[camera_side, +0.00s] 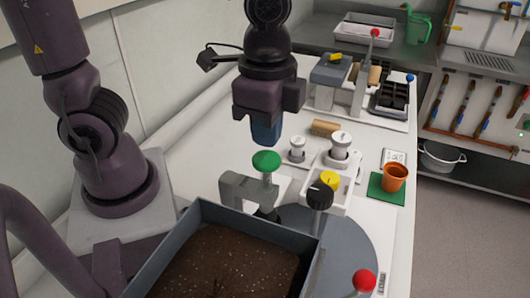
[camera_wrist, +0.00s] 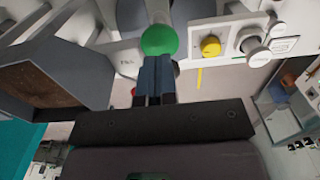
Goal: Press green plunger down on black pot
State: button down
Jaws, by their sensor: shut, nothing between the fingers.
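The green plunger (camera_side: 267,161) is a round green knob on a pale stem, held in a grey bracket (camera_side: 236,188) behind the soil tray. A dark shape under the stem (camera_side: 268,213) may be the black pot; it is mostly hidden by the tray wall. My gripper (camera_side: 266,133) is shut and empty, with blue fingers pointing down just above the green knob in the side view. In the wrist view the knob (camera_wrist: 158,40) shows just beyond the tips of my gripper (camera_wrist: 156,62). I cannot tell whether they touch.
A tray of dark soil (camera_side: 228,262) stands in front. Right of the plunger are a black knob (camera_side: 320,194), a yellow knob (camera_side: 330,179) and white-topped fittings (camera_side: 341,144). An orange pot (camera_side: 395,177) sits on a green mat (camera_side: 377,190). A red knob (camera_side: 364,281) is at the front right.

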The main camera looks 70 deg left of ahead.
jog(key=shift+r, duration=2.5)
jog(key=shift+a+f+n, duration=0.1)
jog(key=shift+f+n, duration=0.25)
jog(key=shift+n, duration=0.35)
jog(key=s+a+r+n+t, duration=0.3)
jog(key=a+n+t, duration=0.2)
jog(key=a+n, duration=0.2)
jog(key=shift+s+a+r+n+t, duration=0.2)
jog(key=shift+a+r+n+t, duration=0.1)
jog(key=shift+a, duration=0.5)
